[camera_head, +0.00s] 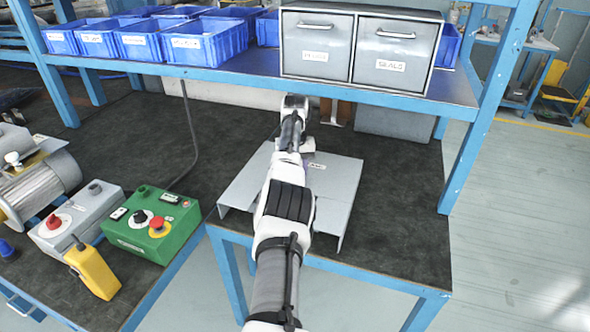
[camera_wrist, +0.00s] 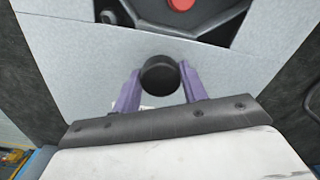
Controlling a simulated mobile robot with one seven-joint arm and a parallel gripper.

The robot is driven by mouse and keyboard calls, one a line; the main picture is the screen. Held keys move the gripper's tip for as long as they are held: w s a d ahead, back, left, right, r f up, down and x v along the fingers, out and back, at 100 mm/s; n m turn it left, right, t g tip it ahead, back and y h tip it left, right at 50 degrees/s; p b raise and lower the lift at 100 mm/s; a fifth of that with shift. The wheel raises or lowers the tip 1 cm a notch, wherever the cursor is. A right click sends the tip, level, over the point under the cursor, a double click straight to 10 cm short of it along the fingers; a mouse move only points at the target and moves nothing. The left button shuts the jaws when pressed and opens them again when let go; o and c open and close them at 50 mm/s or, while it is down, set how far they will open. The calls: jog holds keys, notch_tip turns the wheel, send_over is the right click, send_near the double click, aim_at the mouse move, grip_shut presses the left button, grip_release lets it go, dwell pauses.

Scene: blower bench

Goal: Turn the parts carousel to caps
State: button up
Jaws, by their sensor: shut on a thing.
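The parts carousel's grey metal housing (camera_head: 338,190) sits on the dark bench under the shelf. My arm covers its middle in the head view. In the wrist view the grey cover (camera_wrist: 70,60) has an opening at the top. A dark grey tray (camera_wrist: 150,12) with a red part (camera_wrist: 180,4) shows through it, cut off by the frame. A round black knob (camera_wrist: 158,72) stands between the two purple fingers of my gripper (camera_wrist: 159,84), which is shut on it. A small white label (camera_head: 317,166) is on the housing; I cannot read it.
Above is a blue shelf with blue bins (camera_head: 205,42) and a grey drawer cabinet (camera_head: 360,48). Left on the bench are a green control box (camera_head: 150,222) with a red button, a grey box (camera_head: 78,220) and a yellow pendant (camera_head: 93,270). Bench right of the housing is clear.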

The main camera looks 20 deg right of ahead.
dwell(0.5)
jog(key=o, duration=1.4)
jog(key=shift+r, duration=0.1)
